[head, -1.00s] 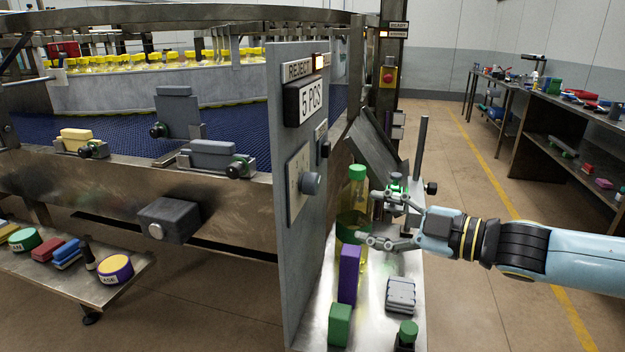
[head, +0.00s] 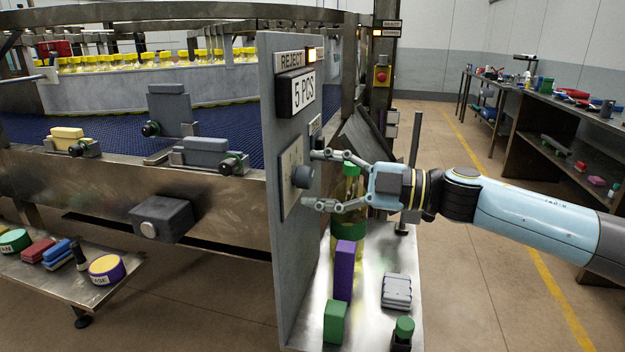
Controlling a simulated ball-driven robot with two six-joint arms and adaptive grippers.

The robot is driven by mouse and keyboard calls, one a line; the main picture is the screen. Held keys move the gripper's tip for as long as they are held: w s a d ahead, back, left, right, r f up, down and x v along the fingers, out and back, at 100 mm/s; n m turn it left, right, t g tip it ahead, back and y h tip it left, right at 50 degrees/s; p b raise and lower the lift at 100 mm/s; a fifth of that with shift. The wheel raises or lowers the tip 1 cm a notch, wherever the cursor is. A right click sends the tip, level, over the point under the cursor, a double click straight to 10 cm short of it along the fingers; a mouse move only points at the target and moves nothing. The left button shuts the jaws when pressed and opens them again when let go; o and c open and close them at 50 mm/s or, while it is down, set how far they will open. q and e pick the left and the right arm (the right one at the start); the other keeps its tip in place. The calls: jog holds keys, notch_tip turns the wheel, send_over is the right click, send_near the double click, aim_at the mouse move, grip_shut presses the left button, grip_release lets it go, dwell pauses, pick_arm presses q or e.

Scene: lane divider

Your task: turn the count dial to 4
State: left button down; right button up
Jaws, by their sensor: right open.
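The count dial (head: 302,176) is a dark round knob on a pale plate (head: 290,182) on the grey upright panel (head: 272,130). The dial's markings are too small to read. My left gripper is not in view.
A bottle with a green cap (head: 351,185) stands just behind my right gripper. A purple block (head: 344,270), a green block (head: 337,321) and a grey stack (head: 396,291) are on the metal shelf below. A conveyor with a blue belt (head: 110,135) lies left of the panel.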

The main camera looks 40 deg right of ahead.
jog(key=shift+x, duration=0.8)
jog(key=shift+c, duration=0.3)
jog(key=c, duration=1.1)
